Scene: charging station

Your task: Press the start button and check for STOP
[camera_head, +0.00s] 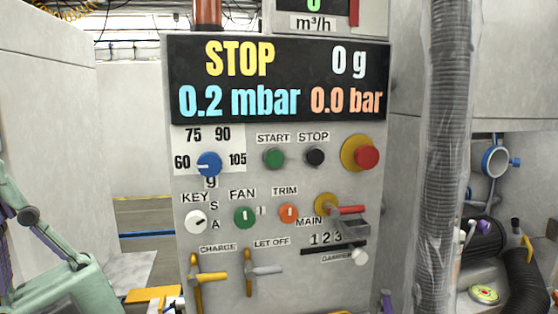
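The green start button (274,158) sits on the grey control panel (235,285) under the label START. The black stop button (315,156) is just right of it. The display (280,80) above reads STOP in yellow, 0 g, 0.2 mbar and 0.0 bar. No gripper can be made out in this view, and nothing touches or covers the start button.
A red emergency button (366,158) on a yellow base, a blue dial (209,164), knobs, and yellow and grey levers share the panel. A ribbed grey hose (447,150) hangs at the right. Green and purple machinery (60,275) is at lower left.

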